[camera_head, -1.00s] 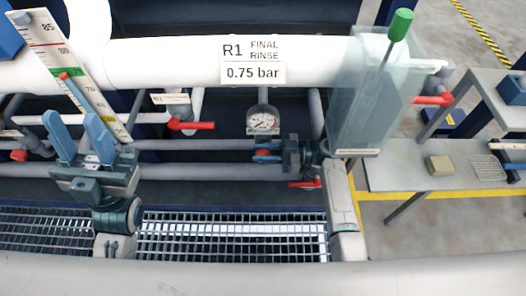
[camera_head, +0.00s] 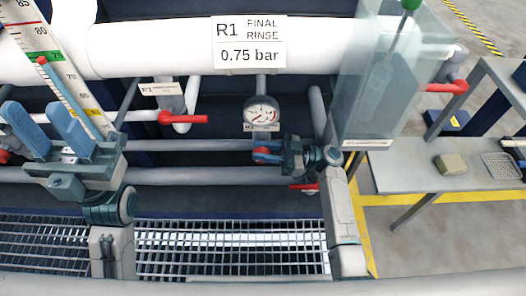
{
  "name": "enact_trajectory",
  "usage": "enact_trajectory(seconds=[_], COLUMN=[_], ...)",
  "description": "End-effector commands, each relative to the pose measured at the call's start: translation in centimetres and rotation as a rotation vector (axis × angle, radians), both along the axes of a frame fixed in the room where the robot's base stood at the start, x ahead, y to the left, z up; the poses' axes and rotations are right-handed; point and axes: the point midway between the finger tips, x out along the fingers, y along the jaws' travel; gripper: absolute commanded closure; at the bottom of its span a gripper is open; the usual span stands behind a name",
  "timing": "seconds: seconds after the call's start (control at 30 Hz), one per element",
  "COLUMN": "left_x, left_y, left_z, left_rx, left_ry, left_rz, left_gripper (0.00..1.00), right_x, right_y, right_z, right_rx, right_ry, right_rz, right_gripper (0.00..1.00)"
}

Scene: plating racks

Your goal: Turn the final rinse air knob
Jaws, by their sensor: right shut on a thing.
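The final rinse sign (camera_head: 249,43) reads "R1 FINAL RINSE 0.75 bar" and hangs on the thick white pipe. Below it is a round pressure gauge (camera_head: 261,112); its needle is too small to read surely. The red knob (camera_head: 262,154) sits just under the gauge. My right gripper (camera_head: 266,155) comes from the right and is shut on this knob, its blue fingers partly covering it. My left gripper (camera_head: 45,127) is at the left, its two blue fingers pointing up and clearly apart, with nothing between them.
Red valve handles (camera_head: 183,118) stick out from the pipes nearby. A thermometer scale (camera_head: 62,75) stands behind my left gripper. A clear box (camera_head: 375,95) with a green-knobbed rod hangs above right of my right gripper. A metal grating (camera_head: 230,245) lies below.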

Motion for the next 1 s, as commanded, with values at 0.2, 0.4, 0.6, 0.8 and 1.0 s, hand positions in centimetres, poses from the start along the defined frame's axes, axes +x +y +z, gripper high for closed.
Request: enact_trajectory(seconds=[0.2, 0.4, 0.6, 0.8, 1.0], left_x=[0.0, 0.0, 0.0, 0.0, 0.0], left_y=[0.0, 0.0, 0.0, 0.0, 0.0], left_z=[0.0, 0.0, 0.1, 0.3, 0.2], left_rx=[0.001, 0.001, 0.001, 0.002, 0.004], left_ry=[0.002, 0.002, 0.002, 0.003, 0.007], left_rz=[0.000, 0.000, -0.001, -0.002, -0.002], left_gripper=[0.62, 0.62, 0.62, 0.62, 0.62], right_x=[0.0, 0.0, 0.0, 0.0, 0.0], right_y=[0.0, -0.1, -1.8, -6.1, -10.3], right_z=[0.0, 0.0, -0.4, -0.4, -0.4], right_rx=[-0.001, -0.001, -0.004, -0.007, -0.006], right_ry=[0.001, 0.001, 0.002, 0.001, 0.002], right_rz=[0.000, 0.000, 0.000, -0.001, 0.000], right_gripper=[0.65, 0.65, 0.65, 0.65, 0.65])
